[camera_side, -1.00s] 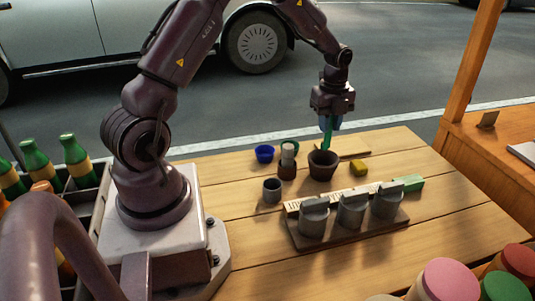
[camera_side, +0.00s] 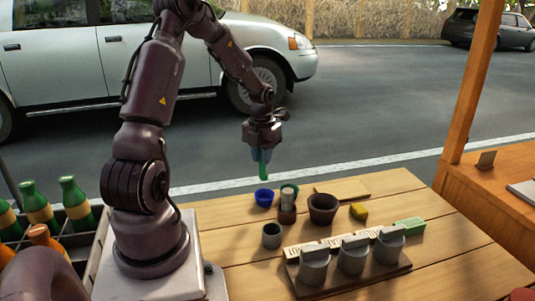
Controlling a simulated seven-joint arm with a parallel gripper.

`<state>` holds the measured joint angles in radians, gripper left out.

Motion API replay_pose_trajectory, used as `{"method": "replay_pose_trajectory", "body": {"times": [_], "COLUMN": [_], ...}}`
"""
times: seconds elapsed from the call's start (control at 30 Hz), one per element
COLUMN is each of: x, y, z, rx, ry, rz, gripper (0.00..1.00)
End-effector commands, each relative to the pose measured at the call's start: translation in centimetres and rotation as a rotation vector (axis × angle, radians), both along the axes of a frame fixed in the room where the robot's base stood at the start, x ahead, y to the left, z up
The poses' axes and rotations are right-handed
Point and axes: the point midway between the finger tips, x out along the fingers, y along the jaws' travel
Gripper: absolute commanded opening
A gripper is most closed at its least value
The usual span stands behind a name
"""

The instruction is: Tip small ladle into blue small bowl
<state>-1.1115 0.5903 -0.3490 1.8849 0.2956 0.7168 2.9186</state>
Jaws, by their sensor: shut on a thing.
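My gripper (camera_side: 261,155) is shut on a green thing (camera_side: 263,168), apparently the small ladle. It hangs below the fingers; its bowl and any contents cannot be made out. The blue small bowl (camera_side: 264,198) stands upright on the wooden table, left of the other small vessels. In the picture my gripper is above this bowl, with a gap between the green thing's lower end and the bowl. The inside of the bowl is too small to read.
A grey cup (camera_side: 271,236) and lidded grey pots (camera_side: 351,255) stand in front. Bottles (camera_side: 76,205) stand at left.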

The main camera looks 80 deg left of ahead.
Motion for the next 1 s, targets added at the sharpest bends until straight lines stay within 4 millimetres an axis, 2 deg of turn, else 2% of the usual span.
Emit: {"method": "replay_pose_trajectory", "body": {"times": [0.27,1.0], "x": [0.7,3.8], "y": [-0.5,-2.2], "z": [-0.7,-4.6], "rx": [0.038,0.336], "ry": [0.078,0.601], "rz": [-0.039,-0.034], "gripper": [0.00,0.00]}}
